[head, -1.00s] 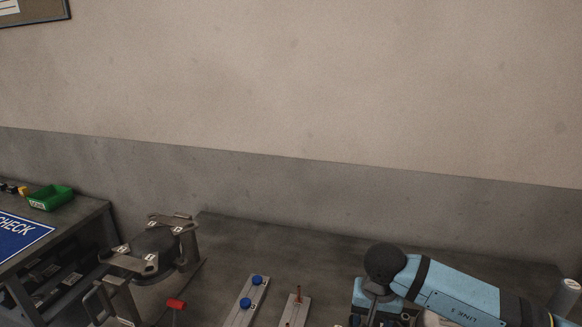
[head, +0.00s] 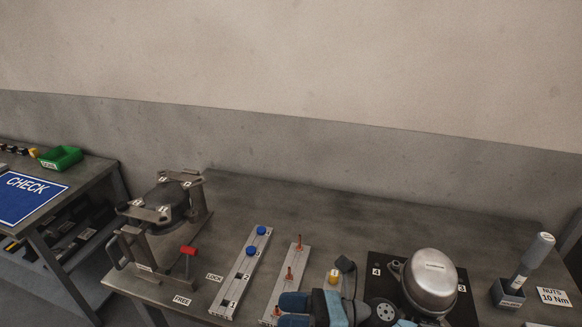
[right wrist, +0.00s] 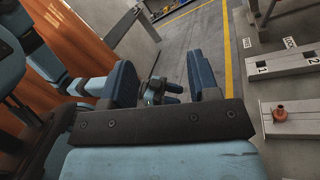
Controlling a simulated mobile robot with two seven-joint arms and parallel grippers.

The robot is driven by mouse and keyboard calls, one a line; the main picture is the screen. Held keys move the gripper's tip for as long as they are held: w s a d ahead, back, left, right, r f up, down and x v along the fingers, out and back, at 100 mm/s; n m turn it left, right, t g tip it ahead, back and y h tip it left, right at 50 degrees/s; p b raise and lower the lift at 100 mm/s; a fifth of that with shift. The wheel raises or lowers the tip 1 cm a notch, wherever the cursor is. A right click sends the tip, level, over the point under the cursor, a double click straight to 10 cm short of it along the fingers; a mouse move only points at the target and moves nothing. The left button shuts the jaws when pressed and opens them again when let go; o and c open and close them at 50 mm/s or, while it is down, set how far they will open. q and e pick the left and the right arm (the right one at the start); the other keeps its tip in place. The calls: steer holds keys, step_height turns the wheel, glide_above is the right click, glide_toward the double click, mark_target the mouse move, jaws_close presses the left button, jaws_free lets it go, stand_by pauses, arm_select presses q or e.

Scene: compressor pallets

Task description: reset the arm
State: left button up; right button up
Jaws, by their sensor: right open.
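My right gripper (head: 293,311) shows at the bottom middle of the head view, its blue fingers pointing left near the front of the bench. In the right wrist view the right gripper (right wrist: 163,82) has its two blue fingers wide apart with nothing held between them. A blue and black part shows beyond the fingers; I cannot tell exactly what it is. My left gripper cannot be made out in the head view.
The bench (head: 330,205) holds a clamp stand with a red-handled lever (head: 188,251), a rail with blue caps (head: 240,272), a rail with copper pins (head: 289,275), a silver compressor dome (head: 431,280) and a nut driver (head: 534,258). A green bin (head: 61,158) stands left.

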steer(key=d+f+m+t+h+p, duration=0.1)
steer(key=d+f+m+t+h, duration=0.25)
steer(key=m, duration=0.75)
steer(key=w+d+f+m+t+h, duration=0.1)
steer(key=d+m+t+h, duration=0.25)
steer(key=m+t, duration=0.5)
steer(key=d+f+m+t+h+p, duration=0.1)
steer(key=d+f+m+t+h, duration=0.3)
steer(key=m, duration=0.9)
steer(key=s+d+f+m+g+h+p, duration=0.1)
steer(key=s+d+f+m+g+h, duration=0.4)
steer(key=s+d+f+m, duration=0.3)
steer(key=s+f+m, duration=0.3)
steer(key=m, duration=0.2)
steer(key=shift+s+d+f+g, duration=0.15)
steer(key=shift+d+g, duration=0.25)
